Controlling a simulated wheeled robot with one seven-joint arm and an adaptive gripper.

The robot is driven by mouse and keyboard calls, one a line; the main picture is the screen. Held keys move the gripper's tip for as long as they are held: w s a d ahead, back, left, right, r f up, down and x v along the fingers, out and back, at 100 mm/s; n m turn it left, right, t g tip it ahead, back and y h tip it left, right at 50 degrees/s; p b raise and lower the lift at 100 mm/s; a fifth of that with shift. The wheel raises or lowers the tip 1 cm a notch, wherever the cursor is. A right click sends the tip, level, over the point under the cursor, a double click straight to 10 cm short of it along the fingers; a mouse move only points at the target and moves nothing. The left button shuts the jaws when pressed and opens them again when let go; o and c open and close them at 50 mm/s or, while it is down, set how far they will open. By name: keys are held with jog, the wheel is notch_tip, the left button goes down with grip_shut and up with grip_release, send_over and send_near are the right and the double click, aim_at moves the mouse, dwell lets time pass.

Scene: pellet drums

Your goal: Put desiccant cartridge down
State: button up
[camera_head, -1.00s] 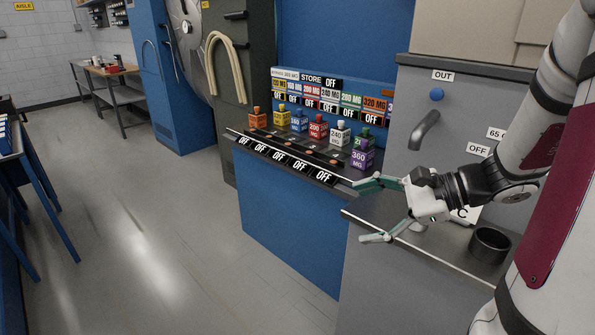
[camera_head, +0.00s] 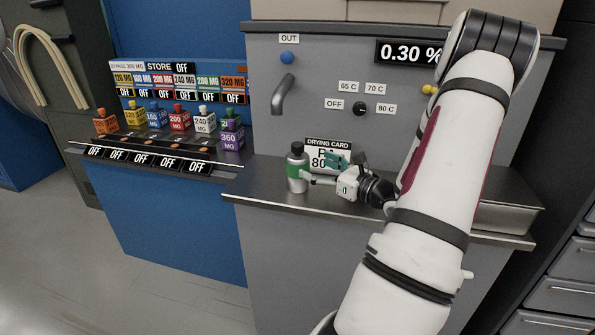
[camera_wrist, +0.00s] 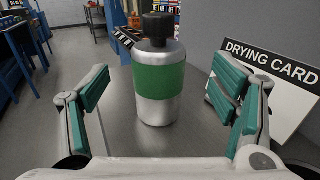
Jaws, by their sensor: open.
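The desiccant cartridge (camera_head: 297,167), a silver cylinder with a green band and a black cap, stands upright on the grey metal counter (camera_head: 262,182). It also shows in the wrist view (camera_wrist: 158,86), standing centred ahead of the fingers. My gripper (camera_head: 321,169) is to the right of the cartridge in the head view, low over the counter. It is open and empty. In the wrist view, its green-padded fingers (camera_wrist: 160,95) are spread to the left and right, with a visible gap on each side of the cartridge.
A drying card (camera_head: 327,146) stands behind my gripper, close to the right finger in the wrist view. The dryer panel rises behind, with a spout (camera_head: 283,94) and knob (camera_head: 359,109). Coloured containers (camera_head: 179,118) line the blue bench at left. The counter's left end is clear.

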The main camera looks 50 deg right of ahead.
aim_at(298, 158)
jog(key=w, duration=0.7)
jog(key=shift+w+d, duration=0.15)
jog(key=shift+d, duration=0.05)
jog(key=c, duration=1.6)
jog(key=shift+c, duration=0.2)
